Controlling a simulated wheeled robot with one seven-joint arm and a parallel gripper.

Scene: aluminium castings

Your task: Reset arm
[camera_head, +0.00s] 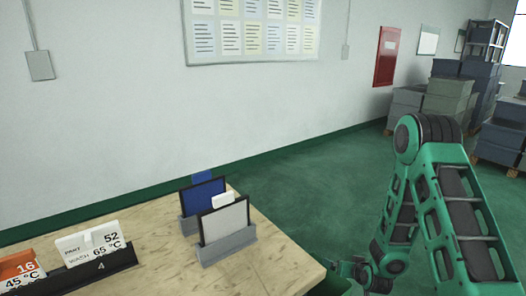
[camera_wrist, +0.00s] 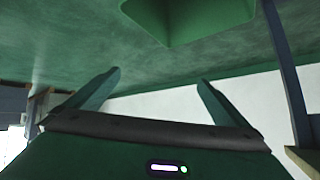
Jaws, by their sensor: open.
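My arm, green with dark joints, is bent at the right of the head view, its lower end beside the right edge of the wooden table (camera_head: 265,272). My gripper (camera_wrist: 160,77) shows in the wrist view with its two green fingers spread wide apart. Nothing is between the fingers. In the head view the gripper end is small and partly hidden near the table corner, so its fingers are hard to make out there.
On the table stand two card holders (camera_head: 228,245) with a blue and a grey panel, and a black card rack (camera_head: 100,270) at the left. Stacked grey crates (camera_head: 448,95) stand at the back right. The green floor (camera_head: 310,190) between is clear.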

